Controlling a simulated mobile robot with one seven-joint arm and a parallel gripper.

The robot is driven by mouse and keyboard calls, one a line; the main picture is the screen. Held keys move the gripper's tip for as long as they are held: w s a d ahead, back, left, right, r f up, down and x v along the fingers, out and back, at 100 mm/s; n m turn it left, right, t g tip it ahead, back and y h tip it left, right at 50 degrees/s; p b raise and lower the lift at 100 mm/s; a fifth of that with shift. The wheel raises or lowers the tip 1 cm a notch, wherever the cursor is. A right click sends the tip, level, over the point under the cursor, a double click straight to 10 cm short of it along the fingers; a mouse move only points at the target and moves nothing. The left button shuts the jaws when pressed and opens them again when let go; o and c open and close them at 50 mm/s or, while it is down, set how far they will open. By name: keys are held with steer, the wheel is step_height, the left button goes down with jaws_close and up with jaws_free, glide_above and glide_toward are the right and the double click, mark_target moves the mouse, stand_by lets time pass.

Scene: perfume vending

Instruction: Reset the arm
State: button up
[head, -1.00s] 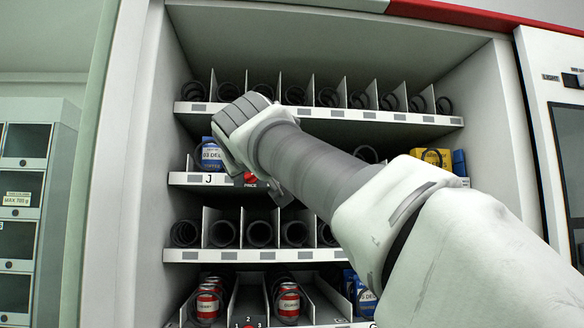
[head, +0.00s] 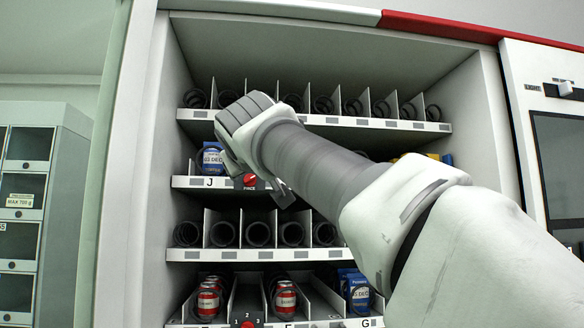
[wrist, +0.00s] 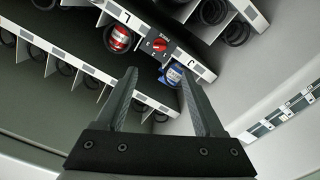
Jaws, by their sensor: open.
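My arm (head: 315,165) reaches from the lower right up across the open front of the vending machine. In the head view its end is by the second shelf, partly hiding that shelf and a blue item (head: 211,160) at slot J. In the wrist view my gripper (wrist: 160,78) is open, with its two dark fingers apart and nothing between them. Beyond the fingertips are the blue item (wrist: 172,77), a red dial (wrist: 156,45) and a red can (wrist: 118,38).
The machine's shelves (head: 218,255) hold spiral coils between dividers. Red cans (head: 284,298) and a blue item (head: 354,290) stand on the bottom shelf. A yellow item (head: 415,157) is mostly behind my arm. A grey cabinet (head: 32,200) stands left.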

stand_by(0.4)
steer(key=s+d+f+m+g+h, duration=0.2)
steer(key=s+d+f+g, duration=0.15)
steer(key=d+f, duration=0.75)
steer(key=s+d+f+m+g+h, duration=0.25)
steer(key=s+d+f, duration=0.4)
steer(key=f, duration=0.65)
steer(key=s+d+f+m+g, duration=0.25)
steer(key=s+d+f, duration=0.4)
steer(key=f, duration=0.65)
steer(key=s+d+f+m+g, duration=0.1)
steer(key=s+d+f+g, duration=0.25)
steer(key=s+f, duration=0.75)
step_height(320, 180, up, 12)
steer(key=p, duration=1.2)
steer(key=shift+w+a+f, duration=0.25)
steer(key=shift+w+a, duration=0.15)
steer(key=shift+a, duration=0.05)
steer(key=shift+y, duration=0.25)
